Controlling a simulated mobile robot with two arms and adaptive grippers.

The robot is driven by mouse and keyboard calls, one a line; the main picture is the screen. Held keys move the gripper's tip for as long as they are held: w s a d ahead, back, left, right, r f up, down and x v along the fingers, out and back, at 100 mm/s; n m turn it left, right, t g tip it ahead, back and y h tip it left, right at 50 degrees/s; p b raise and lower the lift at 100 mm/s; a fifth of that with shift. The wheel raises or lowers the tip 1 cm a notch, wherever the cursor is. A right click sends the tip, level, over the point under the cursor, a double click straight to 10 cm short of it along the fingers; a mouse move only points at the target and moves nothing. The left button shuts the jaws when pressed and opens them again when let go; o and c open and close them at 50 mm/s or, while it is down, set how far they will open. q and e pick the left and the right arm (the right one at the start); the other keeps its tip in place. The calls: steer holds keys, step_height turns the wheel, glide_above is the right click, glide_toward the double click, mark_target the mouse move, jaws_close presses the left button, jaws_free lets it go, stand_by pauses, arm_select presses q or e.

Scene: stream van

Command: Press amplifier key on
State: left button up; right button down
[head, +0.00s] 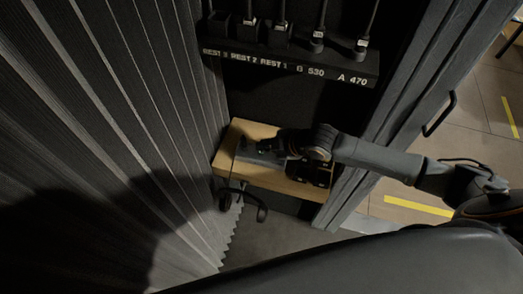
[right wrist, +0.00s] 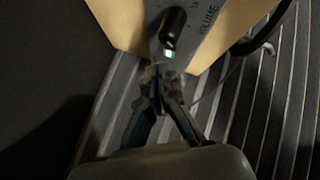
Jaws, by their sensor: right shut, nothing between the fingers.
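The grey amplifier (head: 262,157) sits on a small wooden shelf (head: 228,160) in the head view, partly covered by my right gripper (head: 262,145). In the right wrist view the amplifier's face (right wrist: 195,50) carries the label VOLUME. A dark rounded knob or key (right wrist: 173,24) stands on it, with a small green-white light (right wrist: 169,53) just below. My right gripper (right wrist: 160,76) is shut and empty, its fingertips just below the light. I cannot tell whether they touch the amplifier. My left gripper is not in view.
A dark rack (head: 290,62) with labelled slots and several plugged cables is above the shelf. Headphones (head: 262,212) hang under the shelf's front. A dark device (head: 308,172) sits on the shelf's right. Ribbed walls (head: 110,120) close off the left; a door frame (head: 385,115) stands right.

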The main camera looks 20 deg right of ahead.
steer(key=shift+f, duration=0.4)
steer(key=shift+f, duration=0.35)
stand_by(0.3)
steer(key=shift+r+p, duration=0.6)
steer(key=shift+r, duration=0.15)
step_height(320, 180, up, 6)
steer(key=p, duration=0.5)
steer(key=shift+p, duration=0.35)
